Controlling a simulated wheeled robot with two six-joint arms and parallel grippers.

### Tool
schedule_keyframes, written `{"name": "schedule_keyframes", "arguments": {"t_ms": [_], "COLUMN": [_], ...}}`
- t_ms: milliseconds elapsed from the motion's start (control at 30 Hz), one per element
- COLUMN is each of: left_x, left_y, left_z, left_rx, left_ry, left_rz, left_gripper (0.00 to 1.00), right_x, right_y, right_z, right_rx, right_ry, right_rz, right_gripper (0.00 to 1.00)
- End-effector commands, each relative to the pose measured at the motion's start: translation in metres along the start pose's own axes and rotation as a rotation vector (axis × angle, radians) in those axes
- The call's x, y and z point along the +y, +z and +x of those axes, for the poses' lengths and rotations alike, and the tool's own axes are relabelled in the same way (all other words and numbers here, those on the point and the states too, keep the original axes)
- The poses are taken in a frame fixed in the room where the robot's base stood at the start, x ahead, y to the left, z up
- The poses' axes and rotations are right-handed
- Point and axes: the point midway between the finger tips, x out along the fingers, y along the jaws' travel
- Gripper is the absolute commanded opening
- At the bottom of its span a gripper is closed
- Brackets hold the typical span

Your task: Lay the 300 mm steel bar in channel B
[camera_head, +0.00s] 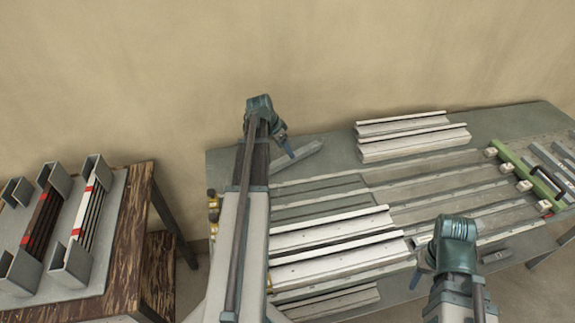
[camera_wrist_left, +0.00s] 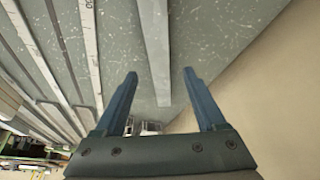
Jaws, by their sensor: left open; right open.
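A plain grey bar (camera_head: 297,157), likely the steel bar, lies on the bench top near its back left edge. It also shows in the left wrist view (camera_wrist_left: 155,50), running up between the fingers. My left gripper (camera_head: 287,148) is open over this bar, with a finger on either side in the wrist view; I cannot tell the height gap. My right gripper (camera_head: 419,272) is open near the front of the bench, away from the bar. Several long channels (camera_head: 330,187) run along the bench (camera_head: 340,150); no letters are readable, so I cannot tell which is B.
Pale profiles (camera_head: 415,143) lie at the back, and more (camera_head: 330,232) lie at the front. A green beam (camera_head: 527,172) and small pale blocks (camera_head: 507,168) stand at the right. A wooden side table (camera_head: 125,240) at the left holds banded rods (camera_head: 88,215) in grey holders.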

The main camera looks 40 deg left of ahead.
Motion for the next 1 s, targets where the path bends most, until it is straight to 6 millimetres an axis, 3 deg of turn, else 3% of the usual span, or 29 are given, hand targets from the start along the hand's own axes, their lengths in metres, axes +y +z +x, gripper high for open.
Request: {"name": "schedule_keyframes", "arguments": {"t_ms": [267, 600, 900, 1000], "left_x": [0.000, 0.000, 0.000, 0.000], "left_y": [0.004, 0.012, 0.010, 0.010], "left_z": [0.010, 0.050, 0.051, 0.051], "left_rx": [0.000, 0.000, 0.000, 0.000], "left_ry": [0.000, 0.000, 0.000, 0.000], "left_rz": [0.000, 0.001, 0.000, 0.000], "left_gripper": [0.72, 0.72, 0.72, 0.58], "right_x": [-0.001, -0.005, -0.005, -0.005], "right_y": [-0.001, -0.003, -0.003, -0.003], "right_z": [0.011, 0.050, 0.051, 0.050], "right_rx": [0.000, 0.000, 0.000, 0.000], "right_ry": [0.000, 0.000, 0.000, 0.000], "right_rz": [0.000, 0.000, 0.000, 0.000], "right_gripper": [0.50, 0.50, 0.50, 0.50]}}
